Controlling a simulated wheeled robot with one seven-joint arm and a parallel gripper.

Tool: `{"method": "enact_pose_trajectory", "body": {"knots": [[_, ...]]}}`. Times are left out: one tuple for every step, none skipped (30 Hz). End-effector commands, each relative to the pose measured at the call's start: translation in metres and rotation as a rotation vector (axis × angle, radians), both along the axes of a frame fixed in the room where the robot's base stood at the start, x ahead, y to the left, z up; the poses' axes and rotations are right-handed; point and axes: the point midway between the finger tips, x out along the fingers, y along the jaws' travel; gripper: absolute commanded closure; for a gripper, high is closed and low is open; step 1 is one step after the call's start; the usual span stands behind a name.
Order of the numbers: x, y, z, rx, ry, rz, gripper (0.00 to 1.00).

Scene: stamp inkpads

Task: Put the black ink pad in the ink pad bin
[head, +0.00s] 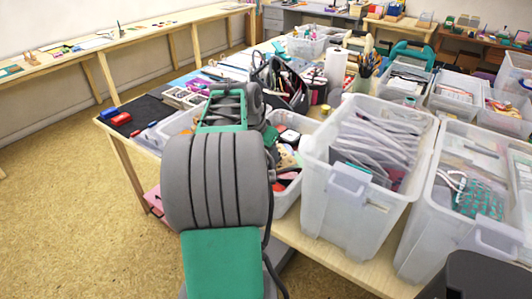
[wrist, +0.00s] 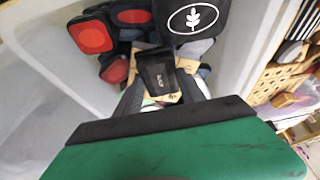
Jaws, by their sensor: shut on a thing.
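A small black ink pad (wrist: 157,70) with a dark, framed top is between the fingers of my gripper (wrist: 161,88) in the wrist view. The gripper is shut on it and points down into a translucent white bin (wrist: 40,95). Red-topped pads (wrist: 91,37) and a black pad with a white leaf mark (wrist: 192,17) lie in this bin, close to the held pad. I cannot tell whether the held pad touches them. In the head view my arm hides the gripper and the held pad; part of the bin (head: 286,203) shows to its right.
A tall clear bin of grey cables (head: 375,140) stands right beside the pad bin, with another clear bin (head: 465,190) further right. Red blocks (head: 121,118) lie on a black mat at the table's left. A wooden block with holes (wrist: 275,82) is outside the bin.

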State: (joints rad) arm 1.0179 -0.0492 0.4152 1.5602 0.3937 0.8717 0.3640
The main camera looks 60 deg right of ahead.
Motion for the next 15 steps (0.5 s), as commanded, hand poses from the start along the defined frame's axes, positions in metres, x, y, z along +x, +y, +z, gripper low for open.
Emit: {"method": "enact_pose_trajectory", "body": {"knots": [[0.0,-0.0001,0.0001,0.0,0.0,0.0,0.91],[0.0,-0.0001,0.0001,0.0,0.0,0.0,0.91],[0.0,-0.0001,0.0001,0.0,0.0,0.0,0.91],[0.0,-0.0001,0.0001,0.0,0.0,0.0,0.52],[0.0,-0.0001,0.0001,0.0,0.0,0.0,0.5],[0.0,-0.0001,0.0001,0.0,0.0,0.0,0.46],[0.0,-0.0001,0.0001,0.0,0.0,0.0,0.44],[0.0,-0.0001,0.0001,0.0,0.0,0.0,0.41],[0.0,-0.0001,0.0001,0.0,0.0,0.0,0.38],[0.0,-0.0001,0.0001,0.0,0.0,0.0,0.36],[0.0,-0.0001,0.0001,0.0,0.0,0.0,0.33],[0.0,-0.0001,0.0001,0.0,0.0,0.0,0.3],[0.0,-0.0001,0.0001,0.0,0.0,0.0,0.28],[0.0,0.0,0.0001,0.0,0.0,0.0,0.28],[0.0,0.0,0.0001,0.0,0.0,0.0,0.28]]}}
